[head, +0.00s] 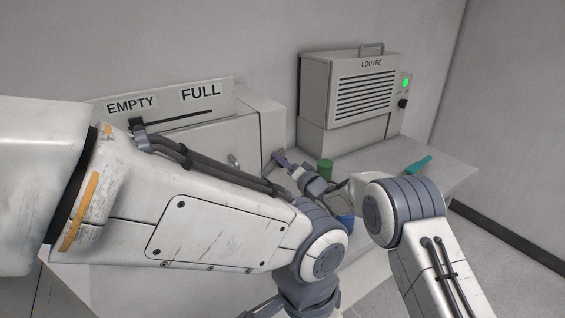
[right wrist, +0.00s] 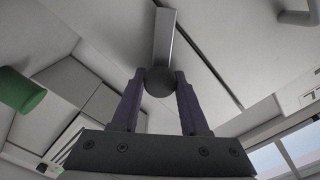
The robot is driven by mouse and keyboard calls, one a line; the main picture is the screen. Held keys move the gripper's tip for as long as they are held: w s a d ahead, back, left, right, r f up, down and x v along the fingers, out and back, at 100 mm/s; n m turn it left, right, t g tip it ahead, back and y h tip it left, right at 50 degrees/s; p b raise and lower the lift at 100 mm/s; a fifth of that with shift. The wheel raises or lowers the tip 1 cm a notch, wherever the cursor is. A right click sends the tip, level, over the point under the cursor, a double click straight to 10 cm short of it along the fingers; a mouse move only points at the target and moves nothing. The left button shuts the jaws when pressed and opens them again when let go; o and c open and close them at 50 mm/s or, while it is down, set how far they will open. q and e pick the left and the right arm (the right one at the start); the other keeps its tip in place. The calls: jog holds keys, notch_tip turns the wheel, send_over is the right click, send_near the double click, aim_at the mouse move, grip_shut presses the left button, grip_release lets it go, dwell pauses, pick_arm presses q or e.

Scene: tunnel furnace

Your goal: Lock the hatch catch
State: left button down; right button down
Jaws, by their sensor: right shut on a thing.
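In the right wrist view, the catch is a grey bar (right wrist: 164,35) ending in a dark round knob (right wrist: 159,82). My right gripper (right wrist: 160,78) has its two purple fingers on either side of the knob and is shut on it. In the head view, my right gripper (head: 279,159) is small, at the right side of the hatch cabinet, and the catch is hard to make out there. The pale hatch (head: 205,146) shows partly above my left arm, with a curved handle (head: 233,160). Its lower part is hidden.
A sign plate (head: 215,96) reading EMPTY and FULL stands above the hatch. A louvre box (head: 345,92) with a lit green button (head: 405,83) stands right. A green cylinder (head: 325,170), a teal object (head: 418,165) and a blue object (head: 346,220) are on the bench (head: 448,172).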

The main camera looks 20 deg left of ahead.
jog(key=m, duration=0.4)
jog(key=shift+m+p, duration=0.3)
jog(key=shift+f+m, duration=0.15)
jog(key=shift+m, duration=1.45)
jog(key=shift+m+p, duration=0.3)
jog(key=shift+c, duration=2.2)
grip_release()
jog(key=shift+d, duration=0.15)
jog(key=b+v, duration=0.2)
jog(key=v, duration=0.8)
